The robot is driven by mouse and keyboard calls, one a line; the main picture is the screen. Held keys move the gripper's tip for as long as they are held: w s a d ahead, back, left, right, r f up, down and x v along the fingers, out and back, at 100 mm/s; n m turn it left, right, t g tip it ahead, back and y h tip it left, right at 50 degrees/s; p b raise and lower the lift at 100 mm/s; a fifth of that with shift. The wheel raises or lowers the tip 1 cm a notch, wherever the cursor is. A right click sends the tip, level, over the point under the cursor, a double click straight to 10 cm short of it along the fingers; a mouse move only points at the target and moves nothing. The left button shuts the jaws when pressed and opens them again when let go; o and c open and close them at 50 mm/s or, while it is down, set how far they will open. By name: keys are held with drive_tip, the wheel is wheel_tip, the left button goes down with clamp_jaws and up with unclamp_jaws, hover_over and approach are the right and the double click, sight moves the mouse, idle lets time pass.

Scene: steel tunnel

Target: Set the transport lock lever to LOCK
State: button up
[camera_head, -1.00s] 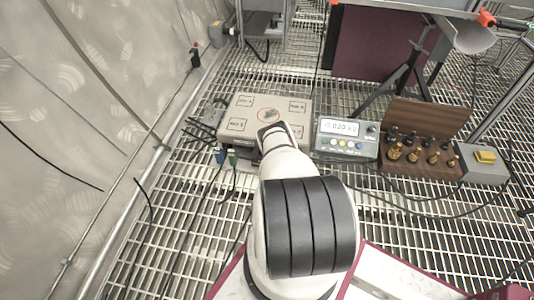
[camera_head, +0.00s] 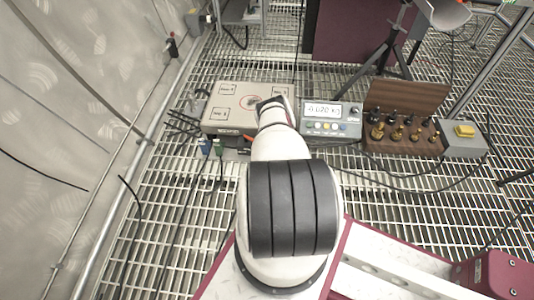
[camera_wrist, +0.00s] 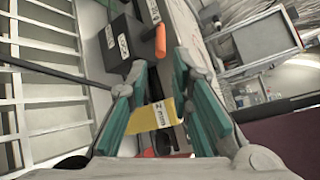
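The transport lock lever appears to be the orange-red handle (camera_wrist: 160,42) in the wrist view. It stands beside a black block (camera_wrist: 122,40) with two small white labels too blurred to read. My gripper (camera_wrist: 162,64) has two teal-padded fingers spread apart, with the handle near and just beyond the gap between their tips. I cannot tell if a finger touches it. A yellow tag (camera_wrist: 158,117) with black print shows between the fingers, farther down.
A scale display unit (camera_head: 330,120) stands right of the box. A wooden weight block (camera_head: 375,142) with several brass and black weights and a grey box with a yellow button (camera_head: 464,131) stand farther right. Cables (camera_head: 185,120) lie on the grating to the left.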

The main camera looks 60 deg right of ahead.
drive_tip(key=shift+s+a+r, duration=0.15)
drive_tip(key=shift+s+a, duration=0.15)
drive_tip(key=shift+s, duration=0.3)
